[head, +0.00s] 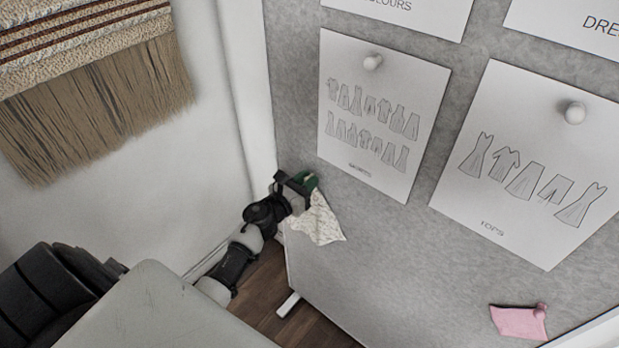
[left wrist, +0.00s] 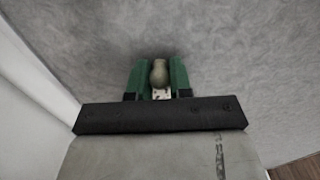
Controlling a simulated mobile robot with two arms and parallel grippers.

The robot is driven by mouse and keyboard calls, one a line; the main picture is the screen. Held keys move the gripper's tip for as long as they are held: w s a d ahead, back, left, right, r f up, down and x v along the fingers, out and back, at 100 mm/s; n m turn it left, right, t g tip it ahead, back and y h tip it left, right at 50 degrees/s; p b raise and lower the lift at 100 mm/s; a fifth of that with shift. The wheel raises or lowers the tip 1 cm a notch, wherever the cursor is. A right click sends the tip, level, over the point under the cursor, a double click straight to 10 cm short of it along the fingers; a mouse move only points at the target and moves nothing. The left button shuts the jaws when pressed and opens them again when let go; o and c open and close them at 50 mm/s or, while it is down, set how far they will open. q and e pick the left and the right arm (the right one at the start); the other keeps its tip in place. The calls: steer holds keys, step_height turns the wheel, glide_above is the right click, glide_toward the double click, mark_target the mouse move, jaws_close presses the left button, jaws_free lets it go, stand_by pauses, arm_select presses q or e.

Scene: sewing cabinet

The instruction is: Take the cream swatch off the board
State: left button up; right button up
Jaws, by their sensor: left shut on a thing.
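The cream swatch (head: 321,224) has a fine speckled pattern and hangs at the lower left edge of the grey board (head: 400,262), just below my left gripper (head: 307,183). In the left wrist view, the green fingers of my left gripper (left wrist: 159,78) are shut on a pale round-headed pin (left wrist: 159,72). A small bit of the swatch (left wrist: 161,94) shows between the fingers below the pin. The rest of the swatch is hidden there. I cannot tell whether the pin is still in the board. My right gripper is not in view.
Pinned paper sheets (head: 378,112) with clothing drawings cover the upper board. A pink swatch (head: 518,322) is pinned at the lower right. A white wall with a fringed woven hanging (head: 95,100) stands at the left, close to my left arm. Wooden floor (head: 268,305) shows below.

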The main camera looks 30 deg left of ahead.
arm_select(q)
steer(key=shift+s+a, duration=0.15)
steer(key=shift+s, duration=0.55)
steer(key=shift+s+a, duration=0.1)
steer(key=shift+s, duration=0.55)
steer(key=s+a+b, duration=0.1)
steer(key=s, duration=0.9)
steer(key=shift+a+b, duration=0.25)
steer(key=shift+b, duration=0.15)
